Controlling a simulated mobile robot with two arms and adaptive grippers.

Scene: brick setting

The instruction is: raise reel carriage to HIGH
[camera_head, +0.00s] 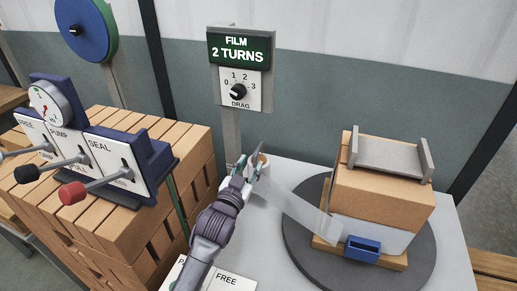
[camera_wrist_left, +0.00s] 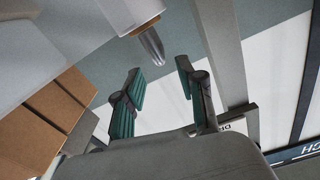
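The reel carriage is mostly hidden behind my left gripper (camera_head: 251,168) at the grey post (camera_head: 231,130). A pale film strip (camera_head: 300,207) runs from there to the brick pack (camera_head: 382,195) on the dark turntable (camera_head: 300,248). In the left wrist view, my left gripper (camera_wrist_left: 160,80) is open, its teal-padded fingers apart with nothing between them. A pale cylinder (camera_wrist_left: 128,14) with a brown rim and a grey metal tip (camera_wrist_left: 151,44) is just beyond the fingers, apart from them. A partly cut-off label (camera_wrist_left: 305,150) shows at the right edge. My right gripper is not in view.
A green sign (camera_head: 241,49) reads "FILM 2 TURNS", above a drag dial (camera_head: 238,91). A lever panel (camera_head: 102,158) with a gauge (camera_head: 45,104) stands on stacked bricks (camera_head: 120,228) at left. A grey bracket (camera_head: 388,158) sits on the brick pack.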

